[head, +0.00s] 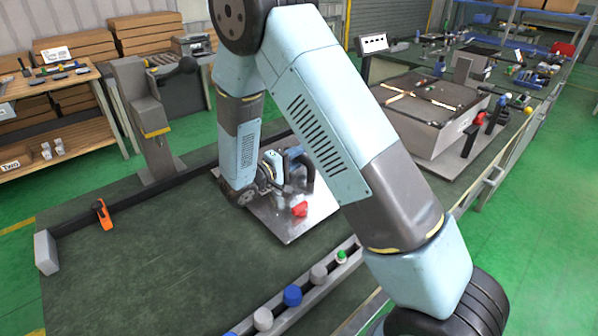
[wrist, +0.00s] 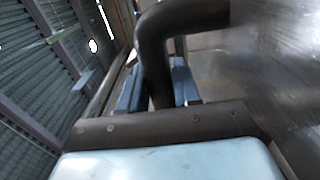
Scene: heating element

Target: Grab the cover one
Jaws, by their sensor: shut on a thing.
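My gripper (head: 278,164) is low over a shiny metal plate (head: 318,216) on the green bench in the head view. In the wrist view the two blue fingers of my gripper (wrist: 157,88) stand on either side of a dark curved handle (wrist: 152,45) and are shut on it. The handle bends over to the right at its top. A red part (head: 299,209) sits on the plate just in front of the gripper. My arm hides part of the plate, and I cannot make out the cover's full outline.
A rail with blue, grey and green knobs (head: 292,295) runs along the bench front. An orange clamp (head: 103,214) is at the left, and a grey stand (head: 143,118) is behind. A large grey box (head: 430,112) stands at the right. The bench's left front is clear.

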